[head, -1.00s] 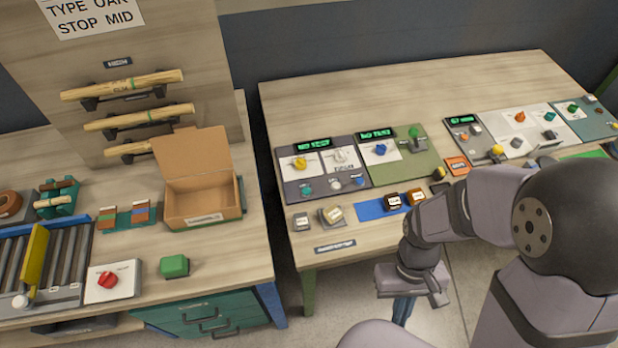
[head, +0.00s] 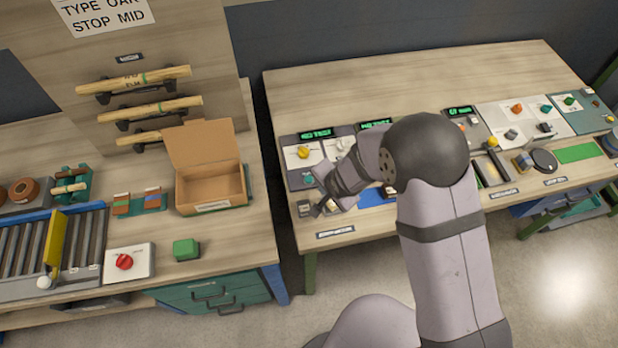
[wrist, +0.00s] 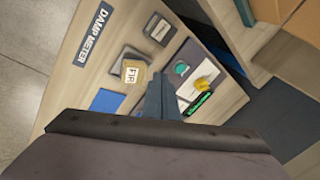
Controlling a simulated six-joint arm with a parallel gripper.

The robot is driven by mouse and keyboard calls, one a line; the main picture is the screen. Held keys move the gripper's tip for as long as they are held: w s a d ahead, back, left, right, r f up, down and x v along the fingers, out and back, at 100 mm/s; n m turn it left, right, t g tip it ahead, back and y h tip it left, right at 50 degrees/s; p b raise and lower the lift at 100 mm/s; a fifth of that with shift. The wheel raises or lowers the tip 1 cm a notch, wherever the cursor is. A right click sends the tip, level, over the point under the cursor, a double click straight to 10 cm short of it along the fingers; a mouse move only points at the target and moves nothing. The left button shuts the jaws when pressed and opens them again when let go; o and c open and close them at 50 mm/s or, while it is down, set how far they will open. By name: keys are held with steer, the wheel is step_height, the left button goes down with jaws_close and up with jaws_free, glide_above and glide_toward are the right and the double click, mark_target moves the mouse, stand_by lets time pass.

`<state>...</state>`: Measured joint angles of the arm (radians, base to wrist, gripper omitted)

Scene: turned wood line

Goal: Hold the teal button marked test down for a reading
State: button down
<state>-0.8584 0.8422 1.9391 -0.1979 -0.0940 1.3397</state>
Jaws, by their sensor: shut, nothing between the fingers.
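The teal button (head: 309,181) is on the left dark panel of the right bench, below a yellow knob (head: 303,152). Its marking is too small to read. It also shows in the wrist view (wrist: 181,69), close to the tip of my gripper (wrist: 164,78). My gripper is shut and empty, its fingers seen end-on beside the button. I cannot tell whether they touch it. The green display (head: 316,133) above the knob seems to read NO TEST.
A block marked FIR (wrist: 131,71) and another block (wrist: 160,28) stand on the bench close to my gripper. A blue mat (wrist: 106,100) lies beside them. An open cardboard box (head: 211,197) stands on the left bench.

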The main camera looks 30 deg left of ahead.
steer(key=w+a+r+m+t+y, duration=0.1)
steer(key=w+a+r+m+y, duration=0.2)
steer(key=m, duration=0.9)
steer(key=a+r, duration=0.2)
steer(key=a, duration=0.2)
steer(key=shift+w+r+t+y, duration=0.25)
steer(key=shift+w+t+y, duration=0.05)
steer(key=shift+t+y, duration=0.1)
steer(key=shift+m, duration=0.3)
steer(key=shift+f, duration=0.15)
steer(key=b, duration=0.6)
glide_above(309, 179)
steer(key=d, duration=0.1)
steer(key=f, duration=0.6)
steer(key=shift+s+f, duration=0.3)
steer(key=shift+s, duration=0.05)
steer(key=shift+f+b, duration=0.8)
steer(key=shift+f, duration=0.15)
